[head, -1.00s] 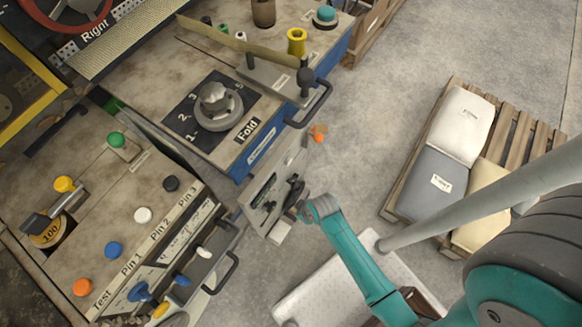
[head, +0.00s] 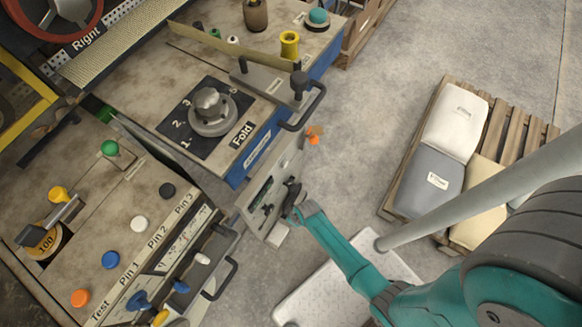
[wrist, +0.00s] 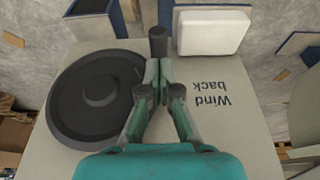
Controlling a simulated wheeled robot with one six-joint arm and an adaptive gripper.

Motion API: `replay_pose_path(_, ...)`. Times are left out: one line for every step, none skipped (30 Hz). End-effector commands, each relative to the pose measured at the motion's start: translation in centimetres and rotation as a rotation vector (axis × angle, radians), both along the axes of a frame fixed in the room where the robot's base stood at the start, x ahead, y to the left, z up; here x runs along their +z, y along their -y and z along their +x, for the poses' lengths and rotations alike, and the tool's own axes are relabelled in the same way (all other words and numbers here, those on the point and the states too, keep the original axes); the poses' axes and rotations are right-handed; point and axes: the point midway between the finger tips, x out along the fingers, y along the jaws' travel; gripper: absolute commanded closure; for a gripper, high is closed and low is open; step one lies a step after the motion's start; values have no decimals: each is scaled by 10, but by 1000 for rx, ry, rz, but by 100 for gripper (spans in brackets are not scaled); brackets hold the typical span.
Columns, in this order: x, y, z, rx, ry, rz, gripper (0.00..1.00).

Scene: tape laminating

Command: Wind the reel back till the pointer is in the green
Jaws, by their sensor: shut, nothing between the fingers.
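In the wrist view a black round reel (wrist: 98,98) lies flat on a pale panel (wrist: 250,140), left of my gripper. The words "Wind back" (wrist: 211,106) are printed on the panel to the right, upside down. A dark upright knob (wrist: 158,42) stands just past my fingertips; I cannot tell whether they touch it. My gripper (wrist: 158,72) is shut and empty over the panel. In the head view my gripper (head: 291,200) is small, at the side of the grey panel (head: 262,207). I cannot make out a pointer or a green zone.
A white block (wrist: 212,32) sits beside the knob. In the head view the blue-sided bench (head: 230,165) has a dial marked "Fold" (head: 212,110) and a handle rail. A pallet with sacks (head: 455,125) stands to the right.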

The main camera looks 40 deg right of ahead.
Motion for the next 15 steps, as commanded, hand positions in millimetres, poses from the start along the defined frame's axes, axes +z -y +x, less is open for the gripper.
replay_pose_path(-5, 0, 1, 0, 0, 0, 100)
replay_pose_path(-7, 0, 1, 0, 1, 0, 100)
replay_pose_path(-10, 0, 1, 0, 1, 0, 100)
replay_pose_path(-12, 0, 1, 0, 0, 1, 100)
replay_pose_path(-13, 0, 0, 0, 0, 1, 100)
replay_pose_path(-14, 0, 1, 0, 0, 0, 100)
replay_pose_path(-15, 0, 1, 0, 1, 0, 100)
replay_pose_path(-16, 0, 1, 0, 1, 0, 100)
replay_pose_path(-17, 0, 1, 0, 1, 0, 100)
replay_pose_path(-17, 0, 1, 0, 1, 0, 100)
replay_pose_path(-17, 0, 1, 0, 1, 0, 100)
replay_pose_path(-17, 0, 1, 0, 1, 0, 100)
replay_pose_path(-17, 0, 1, 0, 1, 0, 100)
replay_pose_path(-17, 0, 1, 0, 1, 0, 100)
replay_pose_path(-17, 0, 1, 0, 1, 0, 100)
